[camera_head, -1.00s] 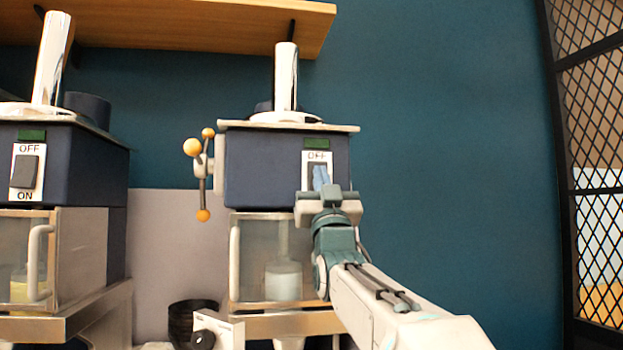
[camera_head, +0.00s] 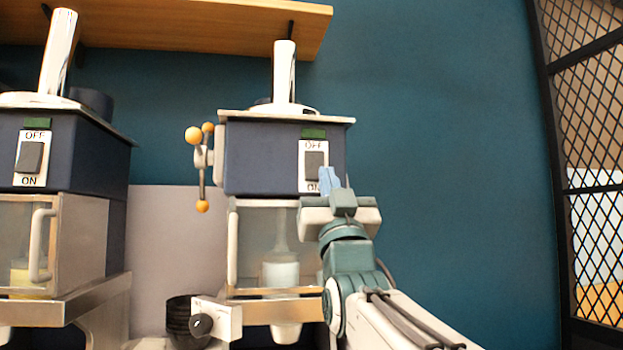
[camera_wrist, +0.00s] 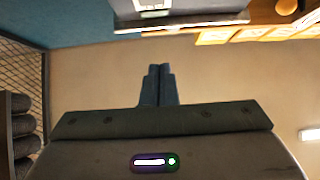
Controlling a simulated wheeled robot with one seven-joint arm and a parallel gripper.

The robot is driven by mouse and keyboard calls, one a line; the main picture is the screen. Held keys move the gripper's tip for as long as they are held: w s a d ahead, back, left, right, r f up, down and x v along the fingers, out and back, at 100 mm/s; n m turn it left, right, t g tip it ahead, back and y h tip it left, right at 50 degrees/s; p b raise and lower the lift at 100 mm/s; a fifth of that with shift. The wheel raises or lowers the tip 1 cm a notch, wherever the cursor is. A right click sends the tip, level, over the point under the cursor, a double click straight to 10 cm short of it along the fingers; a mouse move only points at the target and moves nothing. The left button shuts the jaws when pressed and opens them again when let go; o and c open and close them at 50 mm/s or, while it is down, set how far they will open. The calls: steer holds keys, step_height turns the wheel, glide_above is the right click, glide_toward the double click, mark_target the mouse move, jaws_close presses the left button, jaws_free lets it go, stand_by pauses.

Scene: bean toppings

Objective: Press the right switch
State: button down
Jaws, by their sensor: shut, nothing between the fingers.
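The right switch (camera_head: 314,163) is a dark rocker on a white plate marked OFF above, on the front of the right blue machine (camera_head: 250,160). My gripper (camera_head: 327,181) is shut and empty, with its blue fingertips in front of the plate's lower right part, covering some of the lower label. Whether the fingertips touch the plate cannot be told. In the wrist view the closed fingers (camera_wrist: 158,84) point toward a dark machine body with a white plate (camera_wrist: 152,5) at the top edge.
The left machine (camera_head: 75,155) has its own OFF/ON switch (camera_head: 30,158). An orange-knobbed lever (camera_head: 201,165) is on the right machine's left side. A wooden shelf (camera_head: 200,22) runs above. A black mesh partition (camera_head: 590,150) stands far right, with clear wall before it.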

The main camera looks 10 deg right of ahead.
steer(key=shift+v, duration=0.8)
steer(key=w+f+g+p, duration=0.3)
steer(key=f+g+p, duration=0.65)
steer(key=f, duration=1.25)
steer(key=s+f+g+y+p, duration=0.1)
steer(key=s+f+g+p, duration=0.2)
steer(key=s+f+g, duration=1.2)
steer(key=s+a+f, duration=0.1)
steer(key=s+f, duration=0.4)
steer(key=shift+s+g+p, duration=0.25)
steer(key=shift+g+p, duration=0.1)
steer(key=shift+p, duration=0.05)
steer(key=shift+f, duration=0.1)
